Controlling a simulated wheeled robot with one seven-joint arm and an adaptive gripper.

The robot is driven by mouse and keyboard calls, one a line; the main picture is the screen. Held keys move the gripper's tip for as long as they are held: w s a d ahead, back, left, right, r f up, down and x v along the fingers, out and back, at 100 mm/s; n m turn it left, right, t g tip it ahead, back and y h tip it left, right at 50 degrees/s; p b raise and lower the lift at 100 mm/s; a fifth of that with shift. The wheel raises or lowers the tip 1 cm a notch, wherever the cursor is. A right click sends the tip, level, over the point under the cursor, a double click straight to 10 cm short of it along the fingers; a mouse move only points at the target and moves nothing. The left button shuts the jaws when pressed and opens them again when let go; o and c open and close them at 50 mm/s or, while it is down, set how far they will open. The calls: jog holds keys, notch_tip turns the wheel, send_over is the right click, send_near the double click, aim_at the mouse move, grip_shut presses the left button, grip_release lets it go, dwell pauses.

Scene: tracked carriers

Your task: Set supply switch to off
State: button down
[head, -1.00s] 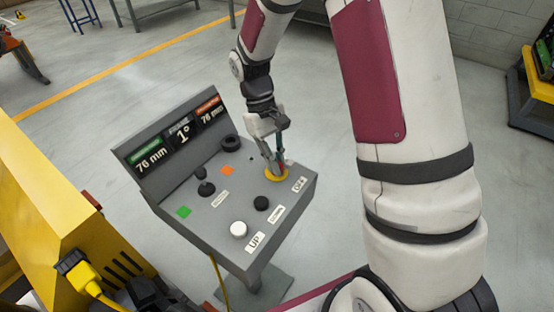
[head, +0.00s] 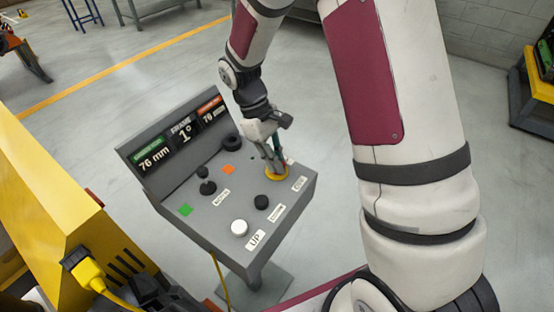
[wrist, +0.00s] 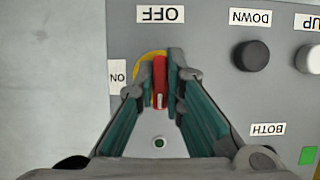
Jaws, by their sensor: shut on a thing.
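The supply switch is a red handle (wrist: 160,78) on a round yellow base (wrist: 142,70), seen in the wrist view. The yellow base also shows in the head view (head: 283,176) near the panel's right edge. My gripper (wrist: 160,88) is shut on the red handle, one teal finger on each side. The handle runs up and down in the wrist view, in line with the OFF label (wrist: 160,14). A white mark shows on its lower end, away from OFF. The ON label (wrist: 117,77) is left of the switch. The fingers hide part of the base.
The grey console (head: 240,255) carries a black button (head: 261,202), a white UP button (head: 239,228), a joystick (head: 207,187) and a black knob (head: 231,142). Its display (head: 180,132) stands at the back. A yellow machine (head: 50,215) is close on the left. Open floor lies behind.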

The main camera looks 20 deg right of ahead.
jog(key=shift+w+r, duration=0.1)
jog(key=c, duration=1.7)
grip_release()
jog(key=v, duration=1.2)
jog(key=shift+d, duration=0.1)
jog(key=shift+r, duration=0.1)
